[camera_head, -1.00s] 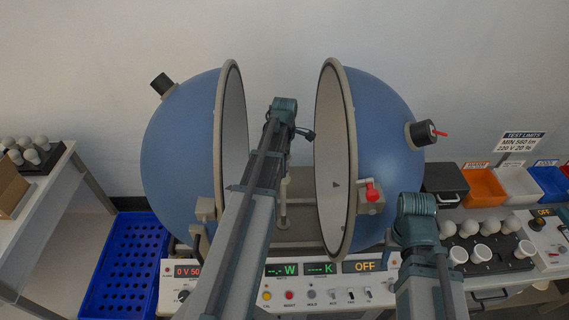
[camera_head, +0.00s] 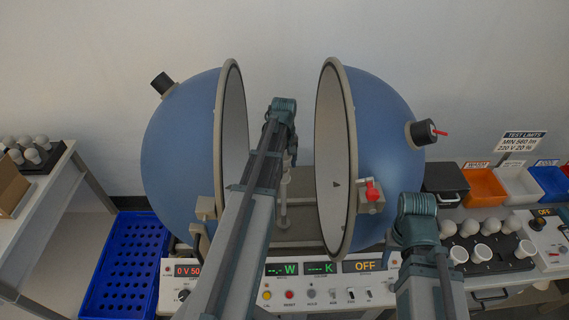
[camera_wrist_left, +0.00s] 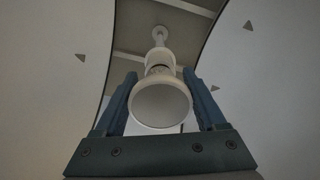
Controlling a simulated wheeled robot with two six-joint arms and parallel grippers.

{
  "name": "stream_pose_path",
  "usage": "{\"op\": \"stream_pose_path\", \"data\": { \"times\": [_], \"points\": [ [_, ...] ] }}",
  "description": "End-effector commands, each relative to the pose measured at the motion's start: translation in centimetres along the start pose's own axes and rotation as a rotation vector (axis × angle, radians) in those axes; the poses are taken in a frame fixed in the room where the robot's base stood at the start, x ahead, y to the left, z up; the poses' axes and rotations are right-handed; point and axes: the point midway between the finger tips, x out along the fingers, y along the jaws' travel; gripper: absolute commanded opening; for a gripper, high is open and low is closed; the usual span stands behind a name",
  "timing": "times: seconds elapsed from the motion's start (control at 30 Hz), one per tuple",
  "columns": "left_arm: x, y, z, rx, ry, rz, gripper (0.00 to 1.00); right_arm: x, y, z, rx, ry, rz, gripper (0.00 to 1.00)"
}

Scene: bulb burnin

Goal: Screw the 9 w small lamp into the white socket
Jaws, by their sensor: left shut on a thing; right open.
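My left gripper (camera_wrist_left: 161,82) is shut on the small lamp, with a finger on each side. The lamp's pale round head (camera_wrist_left: 161,104) faces the left wrist camera. Its far end lines up with the white socket (camera_wrist_left: 160,57) beyond it; I cannot tell how far it sits in the socket. In the head view my left arm reaches between the open sphere halves, and the gripper (camera_head: 291,150) is mostly hidden behind its wrist. The socket's post (camera_head: 283,192) stands below it. My right arm shows at the lower right, but its jaws are hidden.
The blue sphere halves (camera_head: 183,150) (camera_head: 380,140) stand close on both sides of my left arm. The control panel (camera_head: 325,295) lies in front, its display reading OFF. A dark lamp rack (camera_head: 508,262) is at right; a blue crate (camera_head: 128,265) is at left.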

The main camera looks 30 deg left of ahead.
Motion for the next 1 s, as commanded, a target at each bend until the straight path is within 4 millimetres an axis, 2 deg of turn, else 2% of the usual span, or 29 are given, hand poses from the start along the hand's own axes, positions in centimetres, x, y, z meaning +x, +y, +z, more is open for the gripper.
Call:
{"op": "stream_pose_path", "data": {
  "times": [0.6, 0.73, 1.0],
  "points": [
    [0.05, -0.47, 0.0, 0.826, -0.001, -0.002, 0.17, 0.05, -0.01, 0.0, 0.0, 0.0, 0.0, 0.5],
    [0.06, -0.5, 0.02, 0.906, -0.001, -0.002, 0.17, 0.06, 0.0, 0.0, 0.0, 0.0, 0.0, 0.5],
    [0.06, -0.5, 0.07, 0.919, -0.002, -0.002, 0.17, 0.06, 0.0, 0.0, 0.0, 0.0, 0.0, 0.5]
  ]
}}
